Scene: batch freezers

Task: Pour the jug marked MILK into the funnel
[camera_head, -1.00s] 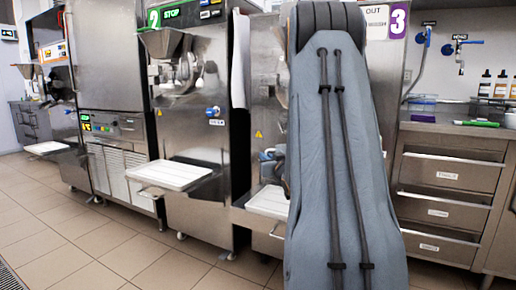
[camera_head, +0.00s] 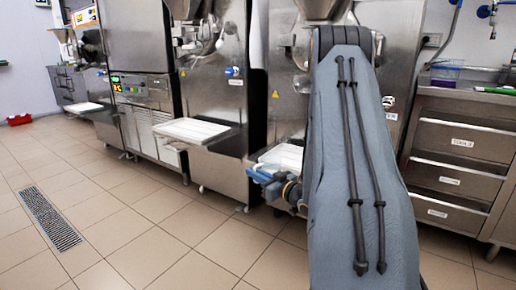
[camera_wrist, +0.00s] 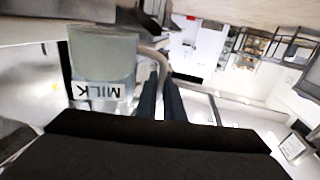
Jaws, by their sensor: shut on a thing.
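The jug marked MILK (camera_wrist: 103,60) is at the left in the wrist view, a clear vessel with pale contents. Its label (camera_wrist: 103,91) reads upside down in that picture. My gripper (camera_wrist: 172,100) is shut on the jug's handle (camera_wrist: 160,68), to the right of the jug's body. In the head view my arm hides the jug. A metal funnel-shaped hopper (camera_head: 322,9) shows at the top edge, above my arm; its upper part is cut off. Another hopper (camera_head: 186,8) tops the machine to the left. I cannot tell which is the funnel.
Steel machines with white trays (camera_head: 197,131) stand in a row, and one tray (camera_head: 283,156) is close beside my arm. A steel drawer counter (camera_head: 455,150) stands at the right. The tiled floor (camera_head: 130,220) at the left is clear around a drain grate (camera_head: 50,219).

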